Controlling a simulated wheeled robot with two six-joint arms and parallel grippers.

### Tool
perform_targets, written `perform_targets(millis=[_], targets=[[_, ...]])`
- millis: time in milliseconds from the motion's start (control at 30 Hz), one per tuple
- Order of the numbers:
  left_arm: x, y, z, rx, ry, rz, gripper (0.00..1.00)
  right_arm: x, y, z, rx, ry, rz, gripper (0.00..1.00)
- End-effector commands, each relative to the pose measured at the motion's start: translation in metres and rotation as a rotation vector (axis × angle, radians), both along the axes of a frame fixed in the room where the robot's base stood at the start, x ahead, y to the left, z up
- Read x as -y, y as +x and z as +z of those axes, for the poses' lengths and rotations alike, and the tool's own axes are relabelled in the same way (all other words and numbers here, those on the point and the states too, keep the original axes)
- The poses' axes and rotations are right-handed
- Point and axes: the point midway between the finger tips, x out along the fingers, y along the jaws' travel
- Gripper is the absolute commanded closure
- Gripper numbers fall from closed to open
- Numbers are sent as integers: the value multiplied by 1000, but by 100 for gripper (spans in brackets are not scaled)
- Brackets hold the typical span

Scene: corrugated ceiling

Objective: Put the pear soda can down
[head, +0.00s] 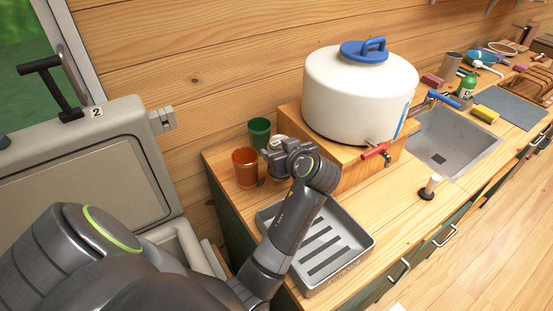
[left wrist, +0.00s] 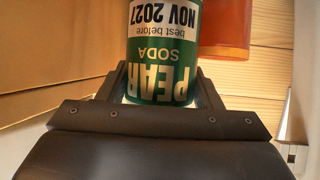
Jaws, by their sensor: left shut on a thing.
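The pear soda can (left wrist: 163,50) is green with a white label and fills the middle of the left wrist view, its lettering upside down. In the head view only its pale top (head: 281,141) shows, behind my gripper. My left gripper (head: 276,157) is shut on the can, with a finger on each side of it in the left wrist view (left wrist: 163,92). The gripper is over the back left of the wooden counter (head: 404,190). The can's base is hidden, so I cannot tell whether it touches the counter. My right gripper is not in view.
An orange cup (head: 245,168) and a green cup (head: 259,132) stand close to the left of the can. A grey slotted drain tray (head: 362,243) lies under my forearm. A white water tank (head: 350,95) on a wooden block (head: 352,172) stands right. Beyond it is a sink (head: 463,140).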

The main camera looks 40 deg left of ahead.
Motion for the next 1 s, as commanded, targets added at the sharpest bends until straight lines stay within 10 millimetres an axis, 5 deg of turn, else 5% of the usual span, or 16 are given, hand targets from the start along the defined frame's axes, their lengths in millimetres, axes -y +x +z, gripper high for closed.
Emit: perform_targets(millis=[300, 700, 733, 800, 1000], targets=[[0, 0, -36, 0, 2, -2, 75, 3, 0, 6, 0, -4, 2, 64], [0, 0, -44, 3, 2, -1, 75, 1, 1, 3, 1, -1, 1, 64], [0, 0, -45, 1, 0, -2, 40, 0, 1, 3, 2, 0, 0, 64], [0, 0, -44, 1, 0, -2, 32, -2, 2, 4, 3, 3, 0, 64], [0, 0, -44, 0, 0, -2, 32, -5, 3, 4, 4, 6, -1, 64]])
